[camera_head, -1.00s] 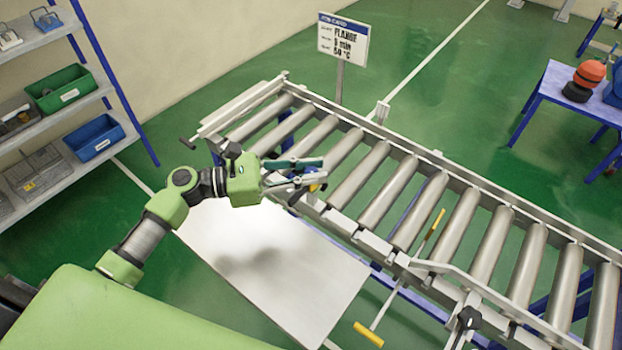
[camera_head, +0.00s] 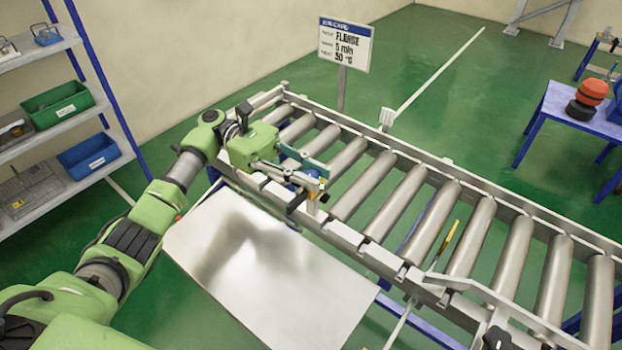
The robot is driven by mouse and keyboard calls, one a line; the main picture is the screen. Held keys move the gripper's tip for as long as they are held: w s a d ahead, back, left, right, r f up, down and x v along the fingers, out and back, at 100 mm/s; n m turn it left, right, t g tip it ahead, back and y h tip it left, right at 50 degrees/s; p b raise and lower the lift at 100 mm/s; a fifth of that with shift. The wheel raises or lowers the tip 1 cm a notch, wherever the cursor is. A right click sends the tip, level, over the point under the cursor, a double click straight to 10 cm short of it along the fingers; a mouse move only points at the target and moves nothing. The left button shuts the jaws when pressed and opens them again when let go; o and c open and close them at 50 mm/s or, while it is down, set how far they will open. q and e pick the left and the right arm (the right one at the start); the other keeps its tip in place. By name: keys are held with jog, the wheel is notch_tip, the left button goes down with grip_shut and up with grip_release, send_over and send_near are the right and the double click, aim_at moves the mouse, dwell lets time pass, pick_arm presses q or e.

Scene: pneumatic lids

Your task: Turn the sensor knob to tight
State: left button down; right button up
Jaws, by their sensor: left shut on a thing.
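The conveyor's sensor (camera_head: 322,186) is a small part with yellow on it, mounted at the near side rail. My left gripper (camera_head: 299,176) reaches it from the left. A dark bracket (camera_head: 294,207) sits just below. My right gripper is out of view.
The roller conveyor (camera_head: 387,238) runs from upper left to lower right. A pale flat plate (camera_head: 330,290) lies in front of it. A sign (camera_head: 344,46) stands behind. A shelf with a green bin (camera_head: 58,104) and a blue bin (camera_head: 88,156) is at left. A black knob (camera_head: 497,338) is lower right.

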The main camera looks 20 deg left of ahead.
pick_arm(q)
jog(key=shift+m+g, duration=0.3)
jog(key=shift+g, duration=0.1)
jog(key=c, duration=1.8)
grip_release()
jog(key=shift+d, duration=0.1)
jog(key=shift+v, duration=3.8)
